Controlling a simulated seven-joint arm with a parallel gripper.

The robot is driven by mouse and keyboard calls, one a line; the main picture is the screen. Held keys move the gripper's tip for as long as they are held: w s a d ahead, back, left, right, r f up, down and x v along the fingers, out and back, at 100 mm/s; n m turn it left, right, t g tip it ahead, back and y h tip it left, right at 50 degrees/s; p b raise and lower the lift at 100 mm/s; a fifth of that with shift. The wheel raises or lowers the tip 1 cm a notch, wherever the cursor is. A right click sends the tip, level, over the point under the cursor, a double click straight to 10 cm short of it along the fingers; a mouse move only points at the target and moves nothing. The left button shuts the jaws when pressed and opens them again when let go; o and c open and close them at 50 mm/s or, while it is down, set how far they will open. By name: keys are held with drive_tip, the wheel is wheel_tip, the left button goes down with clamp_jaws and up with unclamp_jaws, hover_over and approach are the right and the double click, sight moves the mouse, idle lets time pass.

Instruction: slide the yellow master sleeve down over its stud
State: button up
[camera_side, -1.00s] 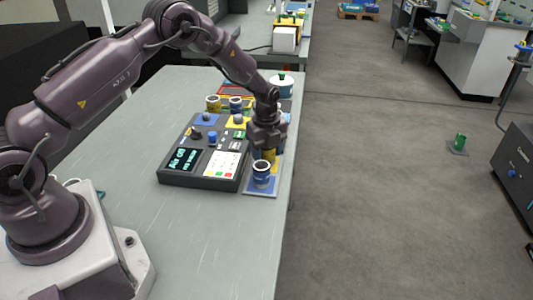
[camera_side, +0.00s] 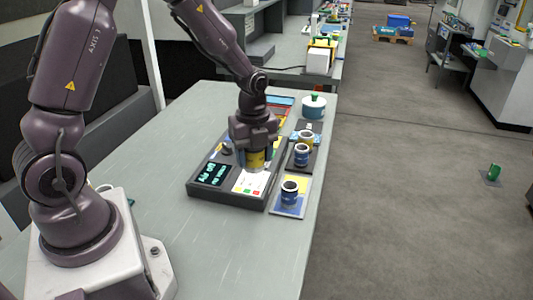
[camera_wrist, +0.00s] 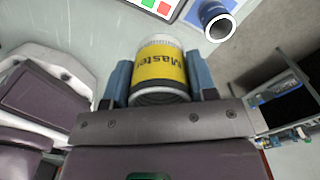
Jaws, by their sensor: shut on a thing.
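The yellow master sleeve (camera_side: 255,160) is held in my gripper (camera_side: 254,152) above the front part of the dark console (camera_side: 237,197), over its white button panel (camera_side: 250,182). In the wrist view the yellow sleeve (camera_wrist: 160,72), lettered "Master", sits between the two blue-grey fingers of my gripper (camera_wrist: 160,84), which are shut on its sides. Its stud cannot be made out; my gripper and wrist cover the back part of the console in the side view.
Two dark blue sleeves stand on pads right of the console, one in front (camera_side: 289,191) and one behind (camera_side: 301,155). A white pot with a green knob (camera_side: 314,106) stands farther back. The grey table (camera_side: 170,200) is clear in front.

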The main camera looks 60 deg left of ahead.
drive_tip(key=shift+n, duration=0.4)
drive_tip(key=w+a+f, duration=0.2)
drive_tip(key=a, duration=0.1)
drive_tip(key=shift+f, duration=0.4)
drive_tip(key=w+a, duration=0.3)
drive_tip(key=w+a+f+n, duration=0.1)
drive_tip(key=w+a, duration=0.2)
drive_tip(key=w+a+f+n, duration=0.1)
drive_tip(key=w+a, duration=0.2)
drive_tip(key=a, duration=0.1)
drive_tip(key=shift+w+a+f, duration=0.1)
drive_tip(key=shift+w+f, duration=0.05)
drive_tip(key=w+a, duration=0.1)
drive_tip(key=w+a+n, duration=0.1)
drive_tip(key=a, duration=0.1)
drive_tip(key=w+a+r+n, duration=0.1)
drive_tip(key=a, duration=0.1)
drive_tip(key=shift+w+a, duration=0.1)
drive_tip(key=shift+a, duration=0.05)
drive_tip(key=shift+n, duration=0.4)
drive_tip(key=r, duration=0.1)
drive_tip(key=w+a+r, duration=0.1)
drive_tip(key=a+r, duration=0.1)
drive_tip(key=shift+w+r, duration=0.15)
drive_tip(key=shift+w, duration=0.15)
drive_tip(key=shift+s+d+r, duration=0.1)
drive_tip(key=shift+s+r, duration=0.05)
drive_tip(key=shift+s, duration=0.1)
drive_tip(key=shift+f, duration=3.9)
drive_tip(key=shift+f, duration=0.15)
